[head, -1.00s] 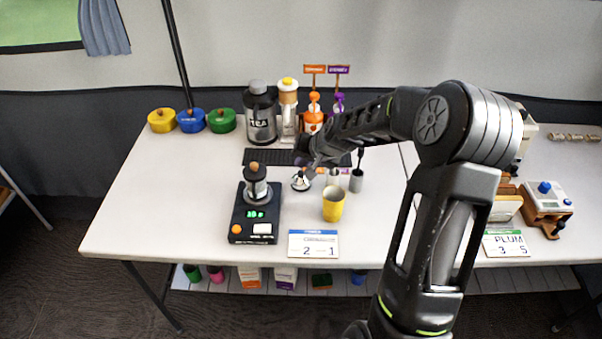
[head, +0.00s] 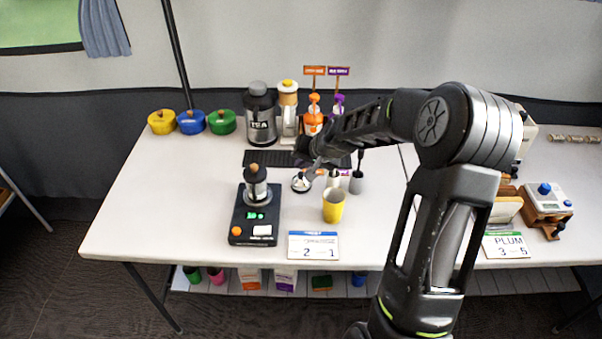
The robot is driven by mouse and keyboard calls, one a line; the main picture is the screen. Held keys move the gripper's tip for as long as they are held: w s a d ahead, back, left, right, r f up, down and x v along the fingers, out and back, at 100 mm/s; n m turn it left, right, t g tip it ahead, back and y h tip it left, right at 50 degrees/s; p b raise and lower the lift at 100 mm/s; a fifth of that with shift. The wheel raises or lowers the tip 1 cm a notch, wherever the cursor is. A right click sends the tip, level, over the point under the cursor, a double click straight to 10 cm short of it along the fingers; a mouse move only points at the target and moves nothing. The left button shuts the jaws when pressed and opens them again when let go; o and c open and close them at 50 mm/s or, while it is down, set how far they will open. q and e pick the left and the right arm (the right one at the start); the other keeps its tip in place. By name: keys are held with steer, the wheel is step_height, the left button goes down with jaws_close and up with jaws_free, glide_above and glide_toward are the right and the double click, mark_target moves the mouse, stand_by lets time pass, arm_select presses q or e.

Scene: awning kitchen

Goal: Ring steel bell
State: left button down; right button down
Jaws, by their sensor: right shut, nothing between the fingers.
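The steel bell (head: 301,184) is a small shiny dome on the white table, left of the yellow cup. My right arm reaches in from the right, and its gripper (head: 312,174) is just above and slightly right of the bell. The gripper is shut with nothing in it. Its fingertips are small and dark here, and I cannot tell whether they touch the bell. My left gripper is not in view.
A yellow cup (head: 333,206) and a grey holder (head: 356,182) stand close to the right. A black scale (head: 254,228) with a grinder-like jar (head: 256,186) stands to the left.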

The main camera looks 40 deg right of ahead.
stand_by(0.8)
steer(key=shift+f+b, duration=0.4)
steer(key=shift+b, duration=0.15)
steer(key=shift+f+b, duration=0.45)
steer(key=shift+b, duration=0.05)
stand_by(0.4)
steer(key=shift+r, duration=0.1)
steer(key=shift+r+p, duration=0.55)
steer(key=shift+r, duration=0.2)
steer(key=shift+r, duration=0.1)
steer(key=shift+r+p, duration=1.8)
steer(key=shift+r, duration=0.6)
